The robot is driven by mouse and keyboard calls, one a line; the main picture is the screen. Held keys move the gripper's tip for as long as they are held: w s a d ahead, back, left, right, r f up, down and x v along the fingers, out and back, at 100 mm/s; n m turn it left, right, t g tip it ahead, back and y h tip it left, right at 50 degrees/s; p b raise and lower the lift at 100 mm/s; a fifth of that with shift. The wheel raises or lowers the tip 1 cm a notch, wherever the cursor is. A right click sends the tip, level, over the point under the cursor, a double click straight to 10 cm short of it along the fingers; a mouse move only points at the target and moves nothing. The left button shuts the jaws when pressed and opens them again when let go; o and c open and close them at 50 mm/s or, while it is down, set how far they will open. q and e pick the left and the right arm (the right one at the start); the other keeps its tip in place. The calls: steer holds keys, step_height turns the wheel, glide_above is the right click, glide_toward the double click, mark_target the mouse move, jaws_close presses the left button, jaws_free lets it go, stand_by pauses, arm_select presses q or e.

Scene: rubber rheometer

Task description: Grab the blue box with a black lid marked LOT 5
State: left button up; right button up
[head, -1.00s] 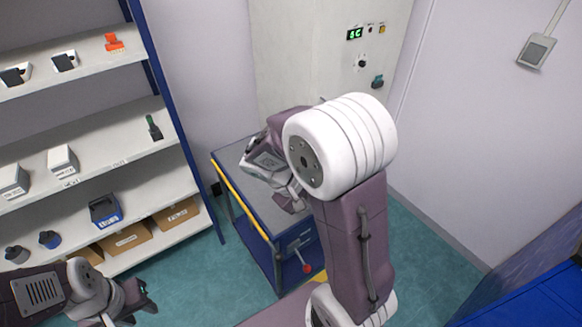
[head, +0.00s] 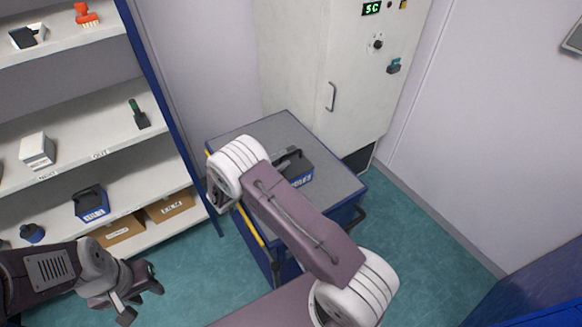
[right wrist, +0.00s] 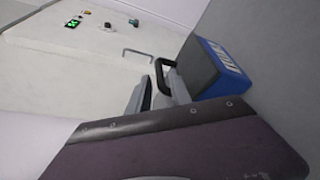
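A blue box with a black lid and handle (head: 297,167) sits on the grey cart top (head: 335,172). Its white front label is too small to read surely. In the right wrist view the box (right wrist: 222,70) appears tilted, its black handle (right wrist: 163,75) by my right fingertips. My right gripper (right wrist: 160,90) has its fingers apart, with the handle's end close to them; I cannot tell whether they touch. In the head view my right arm hides that gripper. My left gripper (head: 142,290) is open and empty, in front of the shelf.
A similar blue, black-lidded box (head: 91,204) stands on the lower shelf, near cardboard bins (head: 170,205). A white box (head: 37,150) is on the shelf above. A tall cabinet (head: 330,60) with a handle stands behind the cart. Floor is clear to the cart's right.

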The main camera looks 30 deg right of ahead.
mark_target(288, 156)
steer(key=p+x, duration=0.1)
steer(key=x, duration=0.3)
steer(key=shift+d, duration=0.2)
steer(key=shift+w+d+f, duration=0.2)
steer(key=shift+w+d, duration=0.05)
steer(key=shift+d, duration=0.05)
steer(key=shift+s+a+r, duration=0.1)
jaws_close()
stand_by(0.8)
